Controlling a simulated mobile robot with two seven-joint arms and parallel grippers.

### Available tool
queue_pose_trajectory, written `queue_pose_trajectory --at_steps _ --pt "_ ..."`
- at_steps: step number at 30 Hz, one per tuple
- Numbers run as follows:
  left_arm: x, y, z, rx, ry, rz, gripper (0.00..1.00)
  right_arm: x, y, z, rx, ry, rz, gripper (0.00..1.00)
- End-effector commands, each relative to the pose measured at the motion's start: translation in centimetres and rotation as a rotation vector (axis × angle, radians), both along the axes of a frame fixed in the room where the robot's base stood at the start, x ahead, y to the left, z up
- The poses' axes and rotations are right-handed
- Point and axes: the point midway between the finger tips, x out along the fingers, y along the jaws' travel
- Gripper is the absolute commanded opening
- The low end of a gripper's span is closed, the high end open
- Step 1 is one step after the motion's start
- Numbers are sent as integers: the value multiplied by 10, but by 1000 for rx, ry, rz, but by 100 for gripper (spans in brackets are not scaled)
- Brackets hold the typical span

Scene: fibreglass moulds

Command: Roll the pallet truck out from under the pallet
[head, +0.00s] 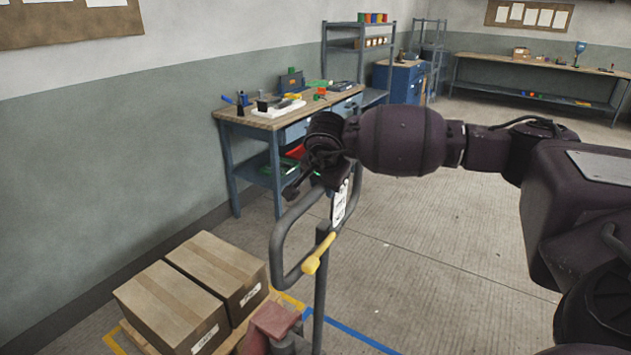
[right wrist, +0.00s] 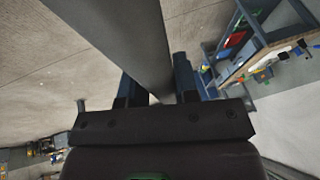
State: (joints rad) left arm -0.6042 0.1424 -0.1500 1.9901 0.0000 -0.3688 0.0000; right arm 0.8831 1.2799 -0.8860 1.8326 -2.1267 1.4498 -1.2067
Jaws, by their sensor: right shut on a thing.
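The pallet truck's grey looped handle (head: 279,243) stands upright on its shaft, with a yellow lever (head: 316,255) and a white label. Its red body (head: 273,321) is at the bottom of the head view, beside the pallet (head: 139,341); the forks are hidden. The pallet carries cardboard boxes (head: 172,308). My right gripper (head: 318,183) is shut on the top of the handle. In the right wrist view, the grey handle tube (right wrist: 125,38) runs between the two fingers of the gripper (right wrist: 157,88). My left gripper is not in view.
A workbench (head: 270,119) with tools stands against the left wall behind the handle. A shelf rack (head: 341,47) and a blue cabinet (head: 402,82) are farther back. The concrete floor (head: 440,235) right of the handle is open; a blue line (head: 350,334) crosses it near the truck.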

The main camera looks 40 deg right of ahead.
Motion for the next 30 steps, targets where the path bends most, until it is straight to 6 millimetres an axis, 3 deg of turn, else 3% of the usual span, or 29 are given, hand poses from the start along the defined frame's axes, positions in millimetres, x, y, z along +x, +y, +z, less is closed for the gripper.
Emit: queue_pose_trajectory --at_steps 30 --pt "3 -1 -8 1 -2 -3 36 -111 -41 -26 38 -49 6 0"
